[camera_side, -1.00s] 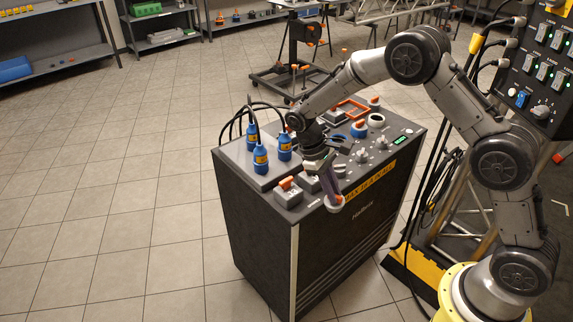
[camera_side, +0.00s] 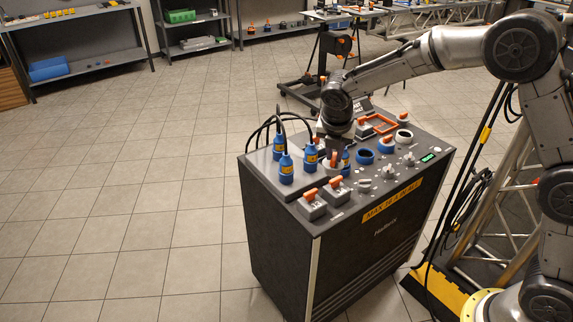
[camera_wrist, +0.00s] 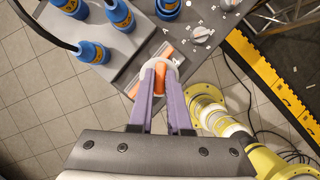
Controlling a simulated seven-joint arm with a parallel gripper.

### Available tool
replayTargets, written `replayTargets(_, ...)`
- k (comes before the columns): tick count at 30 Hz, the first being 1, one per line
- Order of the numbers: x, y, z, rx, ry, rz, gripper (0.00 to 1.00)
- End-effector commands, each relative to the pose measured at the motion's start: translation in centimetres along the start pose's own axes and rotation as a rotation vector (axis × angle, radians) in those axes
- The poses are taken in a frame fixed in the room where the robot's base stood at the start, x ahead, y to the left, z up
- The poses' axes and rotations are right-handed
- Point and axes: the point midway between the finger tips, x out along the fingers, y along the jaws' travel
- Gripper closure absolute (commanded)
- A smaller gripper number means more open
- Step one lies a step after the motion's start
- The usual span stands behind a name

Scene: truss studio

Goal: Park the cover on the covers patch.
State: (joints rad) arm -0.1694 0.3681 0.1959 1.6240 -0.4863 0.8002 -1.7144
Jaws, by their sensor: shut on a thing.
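My gripper (camera_wrist: 160,72) has its purple fingers shut on the orange grip of a round, pale grey cover (camera_wrist: 160,84). In the wrist view the disc shows around the fingertips, above the panel's edge. In the side view, the cover seems to be the orange-and-pale shape (camera_side: 334,162) below my wrist, among blue plugs; its height above the panel cannot be told. An orange-outlined square (camera_side: 394,125) lies on the panel at the back, to the right of my wrist; it may be the covers patch, but no label on it is readable.
Several blue plugs (camera_side: 286,169) with black cables stand at the panel's left. Two orange-levered switch boxes (camera_side: 313,206) sit at the front. Blue and white round sockets (camera_side: 365,157) and grey knobs fill the middle and right.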

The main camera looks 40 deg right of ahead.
Motion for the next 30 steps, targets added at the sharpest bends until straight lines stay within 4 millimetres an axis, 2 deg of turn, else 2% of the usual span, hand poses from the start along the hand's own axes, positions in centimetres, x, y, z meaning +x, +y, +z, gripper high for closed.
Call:
replayTargets(9,-2.5,1.4,1.8,-0.367,0.007,0.135,1.00)
replayTargets(17,-3.3,2.0,2.3,-0.500,0.009,0.181,1.00)
replayTargets(23,-1.6,4.0,3.1,-0.515,0.011,0.183,1.00)
replayTargets(30,1.5,7.8,4.7,-0.513,0.010,0.184,1.00)
